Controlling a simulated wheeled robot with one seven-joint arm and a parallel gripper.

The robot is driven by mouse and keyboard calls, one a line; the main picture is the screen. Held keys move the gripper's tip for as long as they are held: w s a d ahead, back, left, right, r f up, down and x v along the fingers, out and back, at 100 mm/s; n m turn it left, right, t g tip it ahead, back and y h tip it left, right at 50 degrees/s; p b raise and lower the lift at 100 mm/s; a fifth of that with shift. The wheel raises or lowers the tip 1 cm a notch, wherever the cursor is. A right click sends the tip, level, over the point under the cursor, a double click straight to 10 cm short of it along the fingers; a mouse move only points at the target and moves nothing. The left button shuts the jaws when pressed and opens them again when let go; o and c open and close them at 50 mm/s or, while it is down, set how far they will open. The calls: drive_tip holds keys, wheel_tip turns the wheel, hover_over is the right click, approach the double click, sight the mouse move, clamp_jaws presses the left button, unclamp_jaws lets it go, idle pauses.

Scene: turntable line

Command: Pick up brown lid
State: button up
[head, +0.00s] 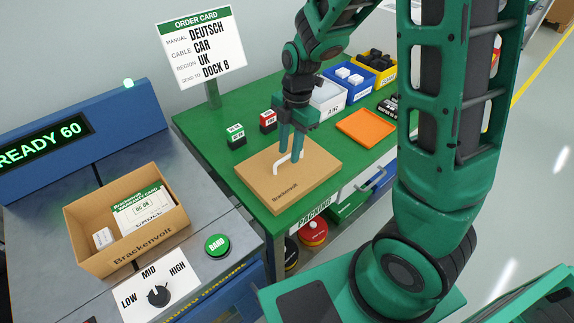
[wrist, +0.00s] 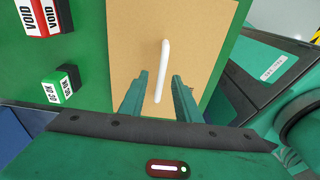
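The brown lid (head: 307,183) lies flat on the green table, with a white handle (head: 288,163) standing up from it and "Brackenvolt" printed along its front edge. The lid also shows in the wrist view (wrist: 205,38), with the white handle (wrist: 162,70) running lengthwise. My gripper (head: 292,150) is right over the lid at the handle. In the wrist view my gripper (wrist: 160,95) is open, one finger on each side of the handle with gaps visible. I cannot tell how far the fingertips are above the lid.
An open Brackenvolt box (head: 130,255) with a card and a white item inside stands at left. An orange tray (head: 366,128) lies right of the lid. Stamps (head: 236,136), bins (head: 348,80) and an order card (head: 200,48) are behind. A green button (head: 217,246) sits at front.

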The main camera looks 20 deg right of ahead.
drive_tip(key=shift+a+f, duration=0.1)
drive_tip(key=shift+f, duration=0.6)
clamp_jaws()
drive_tip(key=shift+r, duration=0.15)
